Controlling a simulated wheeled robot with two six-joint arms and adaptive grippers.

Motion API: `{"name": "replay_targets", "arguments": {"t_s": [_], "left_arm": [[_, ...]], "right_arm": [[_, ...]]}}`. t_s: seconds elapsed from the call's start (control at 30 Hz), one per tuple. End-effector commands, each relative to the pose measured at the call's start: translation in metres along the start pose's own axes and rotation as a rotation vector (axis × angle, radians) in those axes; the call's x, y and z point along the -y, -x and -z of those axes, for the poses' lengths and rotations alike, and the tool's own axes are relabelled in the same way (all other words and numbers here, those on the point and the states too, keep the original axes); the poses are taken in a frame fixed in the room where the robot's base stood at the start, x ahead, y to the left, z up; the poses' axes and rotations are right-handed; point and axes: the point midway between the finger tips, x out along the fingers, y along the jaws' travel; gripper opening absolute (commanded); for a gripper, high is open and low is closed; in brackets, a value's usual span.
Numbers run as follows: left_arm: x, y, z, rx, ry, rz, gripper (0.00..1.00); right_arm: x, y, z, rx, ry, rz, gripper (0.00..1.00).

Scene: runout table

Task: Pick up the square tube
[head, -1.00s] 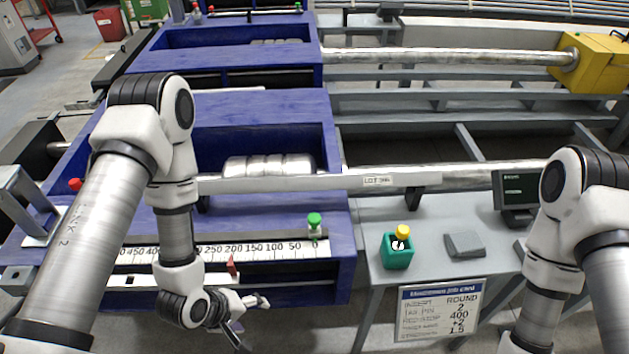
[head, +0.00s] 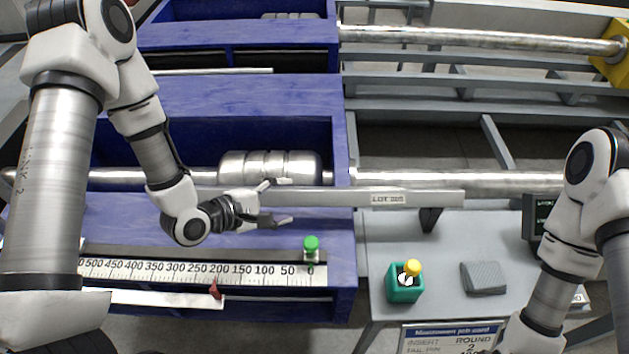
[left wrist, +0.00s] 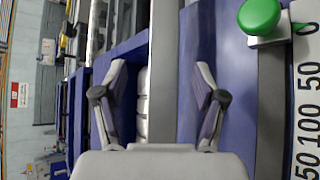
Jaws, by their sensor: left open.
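The square tube (head: 430,198) is a long grey bar with a white lot label, lying left to right across the blue bench and the grey table. My left gripper (head: 284,202) is open at the tube, with one fingertip on the far side and one on the near side in the head view. In the left wrist view the square tube (left wrist: 164,50) runs between the two open fingers (left wrist: 162,70), with gaps on both sides. I cannot tell how far above it the fingers are. My right arm shows at the right; its gripper is out of frame.
A round bar (head: 460,181) and silver rollers (head: 268,167) lie just behind the tube. A ruler (head: 180,271) with a green knob (head: 311,243) and red pointer (head: 216,288) is in front. A teal box (head: 404,290), a grey pad (head: 485,278) and a monitor (head: 536,222) occupy the table.

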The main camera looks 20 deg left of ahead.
Motion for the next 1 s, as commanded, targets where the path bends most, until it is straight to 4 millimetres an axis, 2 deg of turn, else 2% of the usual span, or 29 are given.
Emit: {"name": "replay_targets", "arguments": {"t_s": [0.17, 0.4, 0.5, 0.67, 0.87, 0.9, 1.0], "left_arm": [[0.0, -0.02, 0.0, 0.002, -0.005, 0.003, 0.71], [0.002, -0.06, 0.005, 0.003, -0.005, 0.002, 0.71], [0.002, -0.067, 0.005, 0.002, -0.002, 0.0, 0.71], [0.003, -0.068, 0.006, 0.001, -0.001, 0.0, 0.71], [0.003, -0.067, 0.006, 0.001, -0.001, 0.0, 0.04], [0.003, -0.067, 0.006, 0.001, -0.001, 0.0, 0.0], [0.002, -0.067, 0.006, 0.002, -0.002, -0.003, 0.0]], "right_arm": [[0.0, 0.006, -0.001, 0.003, 0.0, 0.0, 0.66], [0.0, 0.02, 0.0, 0.001, 0.0, 0.0, 0.66], [0.0, 0.02, 0.0, 0.001, 0.0, 0.0, 0.66], [0.0, 0.019, -0.001, 0.002, 0.0, 0.0, 0.66], [0.0, 0.019, -0.001, 0.002, 0.0, 0.0, 0.66], [0.0, 0.019, -0.001, 0.002, 0.0, 0.0, 0.66], [0.0, 0.019, -0.001, 0.002, 0.0, 0.0, 0.66]]}}
